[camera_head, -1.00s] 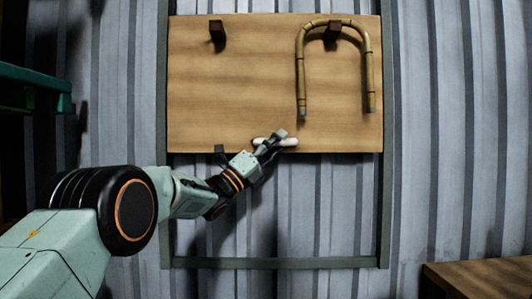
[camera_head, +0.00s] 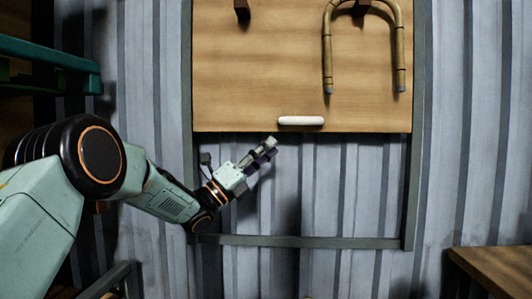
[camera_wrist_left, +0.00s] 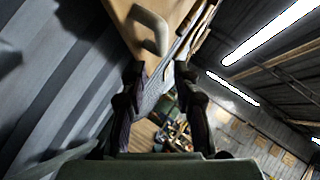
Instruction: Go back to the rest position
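My left gripper (camera_head: 268,149) hangs just below the lower edge of the wooden board (camera_head: 240,80), in front of the corrugated wall. It is below and to the left of the white handle (camera_head: 301,121), apart from it. In the left wrist view the two fingers of my left gripper (camera_wrist_left: 158,72) stand apart with nothing between them. The handle (camera_wrist_left: 152,32) shows beyond the fingertips on the board. My right gripper is in neither view.
A bent rattan piece (camera_head: 327,55) hangs on a dark peg at the board's upper right. Another peg (camera_head: 242,10) is bare. A metal frame (camera_head: 320,241) surrounds the board. A wooden table (camera_head: 495,268) is at lower right, a green rack (camera_head: 50,55) at upper left.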

